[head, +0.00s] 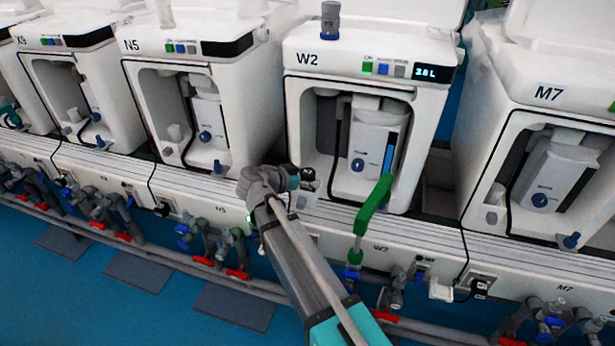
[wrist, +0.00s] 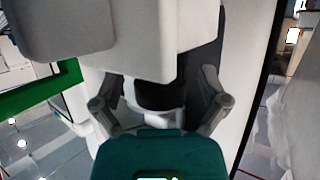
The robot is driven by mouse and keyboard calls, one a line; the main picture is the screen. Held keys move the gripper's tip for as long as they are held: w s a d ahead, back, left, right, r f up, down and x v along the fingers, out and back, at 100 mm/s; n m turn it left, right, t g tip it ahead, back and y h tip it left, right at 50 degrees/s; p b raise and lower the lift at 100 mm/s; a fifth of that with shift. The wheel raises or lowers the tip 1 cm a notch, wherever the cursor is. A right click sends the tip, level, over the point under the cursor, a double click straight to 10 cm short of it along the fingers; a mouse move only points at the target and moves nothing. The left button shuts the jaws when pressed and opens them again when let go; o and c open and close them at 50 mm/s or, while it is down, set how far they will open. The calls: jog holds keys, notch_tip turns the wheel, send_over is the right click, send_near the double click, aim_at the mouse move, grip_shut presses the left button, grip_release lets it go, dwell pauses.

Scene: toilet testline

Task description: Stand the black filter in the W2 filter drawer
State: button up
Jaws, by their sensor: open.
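The W2 machine (head: 305,58) stands in the middle of the head view, its front bay open with a white unit (head: 362,140) inside. My gripper (head: 303,178) is at the lower left corner of this bay. In the wrist view my gripper (wrist: 164,92) is open, one finger on each side of a dark round thing (wrist: 153,96) with a pale lower part. This may be the black filter; its top is hidden behind a white block (wrist: 125,45). I cannot tell whether the fingers touch it. I cannot clearly make out the filter drawer.
A green handle (head: 373,205) juts out just right of my gripper; it also shows in the wrist view (wrist: 40,90). A grey cylinder with a blue base (head: 330,20) stands on W2. N5 (head: 150,55) and M7 (head: 555,100) flank W2. Pipes with red valves (head: 237,274) run below.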

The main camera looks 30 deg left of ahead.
jog(key=shift+r, duration=0.15)
jog(key=shift+s+a+r+p, duration=0.2)
jog(key=shift+s+r+p, duration=0.1)
jog(key=shift+s+p, duration=0.2)
jog(key=p+v, duration=0.4)
jog(key=v, duration=0.6)
jog(key=shift+s+a, duration=0.2)
jog(key=shift+s, duration=0.15)
jog(key=shift+r, duration=0.2)
